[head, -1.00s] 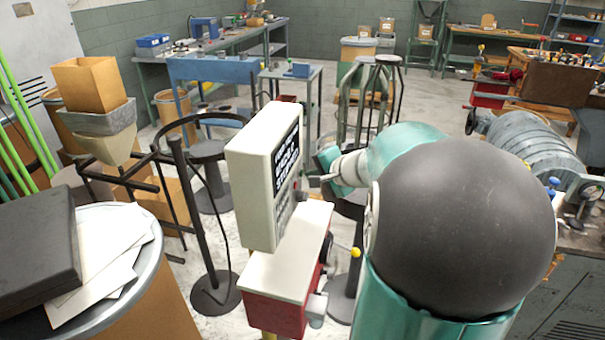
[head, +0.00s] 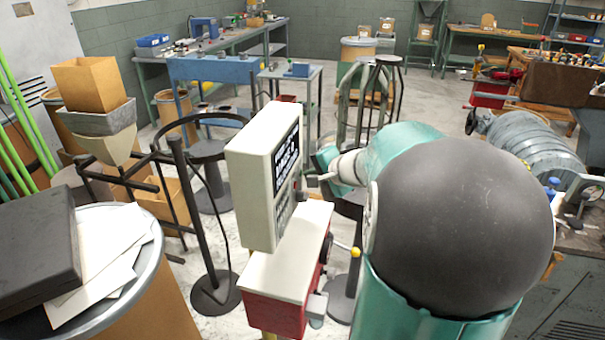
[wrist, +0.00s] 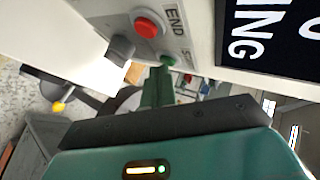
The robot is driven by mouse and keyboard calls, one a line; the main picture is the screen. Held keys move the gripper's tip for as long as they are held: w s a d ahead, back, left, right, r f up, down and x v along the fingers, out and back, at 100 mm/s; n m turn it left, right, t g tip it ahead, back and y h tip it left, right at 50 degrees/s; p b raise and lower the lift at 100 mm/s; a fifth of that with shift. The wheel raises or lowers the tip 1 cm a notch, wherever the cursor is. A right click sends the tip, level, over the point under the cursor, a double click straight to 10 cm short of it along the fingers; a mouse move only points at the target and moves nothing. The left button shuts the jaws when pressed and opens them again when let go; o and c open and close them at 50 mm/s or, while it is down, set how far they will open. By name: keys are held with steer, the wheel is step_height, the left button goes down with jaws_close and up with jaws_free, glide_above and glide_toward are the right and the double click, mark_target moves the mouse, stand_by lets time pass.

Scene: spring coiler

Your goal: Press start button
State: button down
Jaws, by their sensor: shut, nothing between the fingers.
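The control box (head: 250,185) is cream with a dark screen (head: 286,160) of white text. In the wrist view the screen (wrist: 270,35) shows large letters, "NING" among them. A red button (wrist: 148,25) sits beside the label "END". The green button (wrist: 168,60) sits beside a partly hidden label starting with "S". My gripper (wrist: 162,72) is shut and empty, its teal fingertips at the green button, seemingly touching it. In the head view my gripper (head: 312,181) is at the box's right face, and the buttons' faces are hard to make out.
A red and cream machine body (head: 285,280) stands under the box, with a yellow knob (head: 355,252) at its right. A dark stand (head: 210,290) is to its left. A drum (head: 165,270) with papers and a black case is at the front left.

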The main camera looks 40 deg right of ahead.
steer(key=shift+s+d, duration=0.4)
steer(key=shift+s, duration=0.15)
steer(key=s+d, duration=0.1)
steer(key=s, duration=0.1)
steer(key=s+d, duration=0.2)
stand_by(0.5)
stand_by(0.7)
